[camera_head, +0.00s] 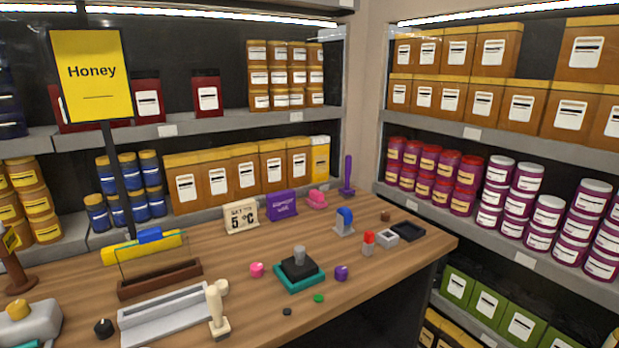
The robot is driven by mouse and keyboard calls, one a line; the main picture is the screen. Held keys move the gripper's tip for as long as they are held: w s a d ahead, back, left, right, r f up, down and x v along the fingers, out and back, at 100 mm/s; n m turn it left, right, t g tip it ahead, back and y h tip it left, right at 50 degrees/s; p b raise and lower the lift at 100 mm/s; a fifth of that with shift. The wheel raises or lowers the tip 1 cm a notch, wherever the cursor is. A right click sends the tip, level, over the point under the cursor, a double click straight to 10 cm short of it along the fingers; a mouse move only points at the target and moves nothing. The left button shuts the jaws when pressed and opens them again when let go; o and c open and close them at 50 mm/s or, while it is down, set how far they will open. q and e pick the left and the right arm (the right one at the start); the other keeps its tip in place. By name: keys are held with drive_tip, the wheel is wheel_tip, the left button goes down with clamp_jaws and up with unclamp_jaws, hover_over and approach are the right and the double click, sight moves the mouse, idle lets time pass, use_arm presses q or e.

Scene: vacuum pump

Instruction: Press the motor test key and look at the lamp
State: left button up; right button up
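I cannot tell for certain which item is the motor test key or which is the lamp. A black block with a grey cylinder on top (300,257) sits on a teal base (300,284) at the middle of the wooden table. A small upright piece with a red top (368,237) stands to its right, beside a grey box with a dark opening (397,233). A blue curved part on a grey foot (344,221) stands behind them. No lit lamp is recognisable. Neither of my grippers is in view.
The wooden table (240,290) also bears a grey tray (165,314), a brown trough (158,280), a yellow cylinder (143,247), a pale upright handle (216,311) and small loose pieces. Stocked shelves stand behind and right. A yellow Honey sign (91,73) rises at left.

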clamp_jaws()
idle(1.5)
